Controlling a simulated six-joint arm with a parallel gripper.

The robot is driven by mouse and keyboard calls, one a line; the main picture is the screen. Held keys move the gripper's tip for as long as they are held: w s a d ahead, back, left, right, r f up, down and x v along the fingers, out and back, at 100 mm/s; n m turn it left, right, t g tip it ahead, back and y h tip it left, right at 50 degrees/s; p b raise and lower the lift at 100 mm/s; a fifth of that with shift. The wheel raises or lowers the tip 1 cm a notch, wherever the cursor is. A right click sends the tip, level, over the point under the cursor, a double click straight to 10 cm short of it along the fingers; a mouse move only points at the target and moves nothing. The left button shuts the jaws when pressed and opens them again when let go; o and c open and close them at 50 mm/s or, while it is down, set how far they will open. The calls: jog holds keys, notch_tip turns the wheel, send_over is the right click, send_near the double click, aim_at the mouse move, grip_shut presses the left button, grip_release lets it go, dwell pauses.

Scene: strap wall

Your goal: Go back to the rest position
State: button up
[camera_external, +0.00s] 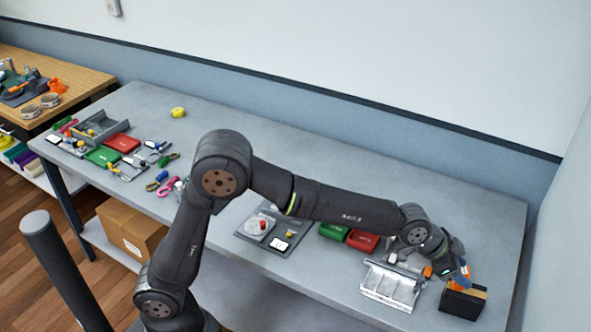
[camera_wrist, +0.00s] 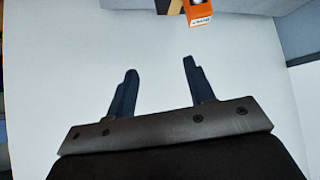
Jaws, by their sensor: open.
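My gripper (camera_external: 463,272) is at the right end of the grey table (camera_external: 330,165), just above and beside a black open box (camera_external: 462,303). In the wrist view my gripper (camera_wrist: 158,80) shows two dark blue fingers spread apart with nothing between them. An orange item with a white label (camera_wrist: 198,12) is at the top edge of that view, beyond the fingertips and apart from them. My arm reaches across the table from the left, with the elbow raised.
A silver metal rack (camera_external: 390,287) stands left of the black box. Green (camera_external: 333,231) and red (camera_external: 362,240) boxes and a grey tray (camera_external: 250,237) lie further left. More small parts crowd the table's left end. The back right of the table is clear; a wall runs behind.

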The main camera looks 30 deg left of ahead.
jog(key=w+a+f+n+t+y, duration=0.1)
jog(key=w+a+f+n, duration=0.1)
jog(key=w+a, duration=1.3)
jog(key=w+a+f+n+t+y, duration=0.2)
jog(key=w+a, duration=1.3)
jog(key=a, duration=0.8)
jog(key=shift+f+n, duration=0.3)
jog(key=shift+n, duration=0.6)
jog(key=s+d+r+m, duration=0.1)
jog(key=s+d, duration=0.4)
jog(key=d, duration=0.4)
jog(key=s+d+r+m+h, duration=0.1)
jog(key=s+d, duration=0.3)
jog(key=d, duration=0.6)
jog(key=shift+s+m+g+h, duration=0.3)
jog(key=shift+s+g, duration=0.1)
jog(key=shift+d, duration=0.1)
